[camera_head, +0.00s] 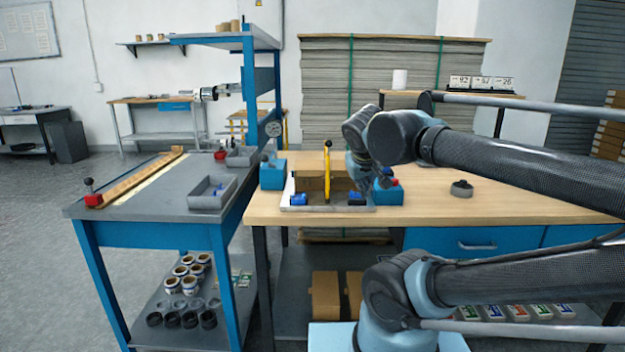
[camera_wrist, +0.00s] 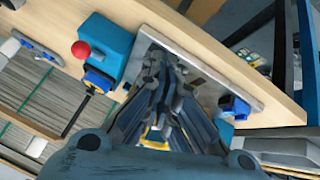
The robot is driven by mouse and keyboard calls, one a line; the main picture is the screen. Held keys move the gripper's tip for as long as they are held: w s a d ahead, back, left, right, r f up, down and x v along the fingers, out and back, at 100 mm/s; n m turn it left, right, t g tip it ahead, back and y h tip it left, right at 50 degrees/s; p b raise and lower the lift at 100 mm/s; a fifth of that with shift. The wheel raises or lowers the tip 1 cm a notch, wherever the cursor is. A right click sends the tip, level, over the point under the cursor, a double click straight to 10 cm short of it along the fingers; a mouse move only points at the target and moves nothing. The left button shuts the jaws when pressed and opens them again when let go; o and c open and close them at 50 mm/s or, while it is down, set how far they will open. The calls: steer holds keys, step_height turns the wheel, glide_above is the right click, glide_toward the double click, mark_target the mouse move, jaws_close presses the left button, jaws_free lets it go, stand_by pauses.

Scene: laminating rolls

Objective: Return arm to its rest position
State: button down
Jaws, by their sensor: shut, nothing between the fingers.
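My arm (camera_head: 520,168) reaches in from the right in the head view and bends down over the wooden workbench (camera_head: 500,200). In the head view my gripper is mostly hidden behind the arm's wrist joint, near the right blue block. In the wrist view my gripper (camera_wrist: 158,85) is shut and empty, its fingers close together above a grey plate (camera_wrist: 230,85).
Blue blocks (camera_head: 272,174) (camera_head: 388,194) stand on both sides of the plate; the right one has a red knob (camera_wrist: 81,50). A dark round piece (camera_head: 461,188) lies on the right. A grey side table (camera_head: 150,210) with a grey tray (camera_head: 212,192) stands left. The bench's right part is largely clear.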

steer(key=s+d+f+m+g, duration=0.1)
steer(key=s+d+f+g, duration=0.1)
steer(key=s+f, duration=0.3)
steer(key=s+d+f+m+g+y, duration=0.1)
steer(key=s+f, duration=0.4)
steer(key=f, duration=0.6)
steer(key=shift+s+d+f+g+y, duration=0.3)
steer(key=shift+d+g, duration=0.45)
steer(key=shift+g, duration=0.35)
